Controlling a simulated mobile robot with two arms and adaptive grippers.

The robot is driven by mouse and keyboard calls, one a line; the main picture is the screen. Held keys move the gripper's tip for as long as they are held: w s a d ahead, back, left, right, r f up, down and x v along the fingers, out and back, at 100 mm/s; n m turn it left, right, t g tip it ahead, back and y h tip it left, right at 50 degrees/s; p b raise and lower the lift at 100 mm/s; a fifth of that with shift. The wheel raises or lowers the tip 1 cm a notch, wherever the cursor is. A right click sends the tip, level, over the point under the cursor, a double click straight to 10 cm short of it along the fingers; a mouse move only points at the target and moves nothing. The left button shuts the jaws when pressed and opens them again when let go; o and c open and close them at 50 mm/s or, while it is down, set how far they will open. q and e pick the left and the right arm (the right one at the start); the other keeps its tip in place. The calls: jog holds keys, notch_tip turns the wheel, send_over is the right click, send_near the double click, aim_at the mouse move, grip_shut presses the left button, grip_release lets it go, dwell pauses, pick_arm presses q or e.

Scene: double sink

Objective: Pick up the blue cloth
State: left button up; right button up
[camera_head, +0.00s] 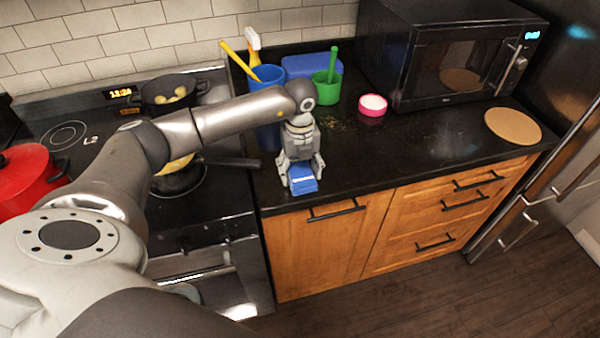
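The blue cloth (304,185) shows as a small block with lighter and darker blue, near the front edge of the black counter. My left gripper (302,180) points down at it from above, with its fingers spread to either side of the cloth. I cannot tell whether the fingers press on it or whether it is lifted off the counter. Part of the cloth is hidden by the gripper. My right gripper is not in view.
Behind the gripper stand a blue utensil holder (266,78), a green cup (326,90) and a pink bowl (372,106). A pan (178,180) on the stove has its handle reaching toward the gripper. The counter (420,150) to the right is mostly clear, below the microwave (455,65).

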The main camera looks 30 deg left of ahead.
pick_arm(q)
jog(key=c, duration=0.5)
jog(key=shift+r, duration=0.1)
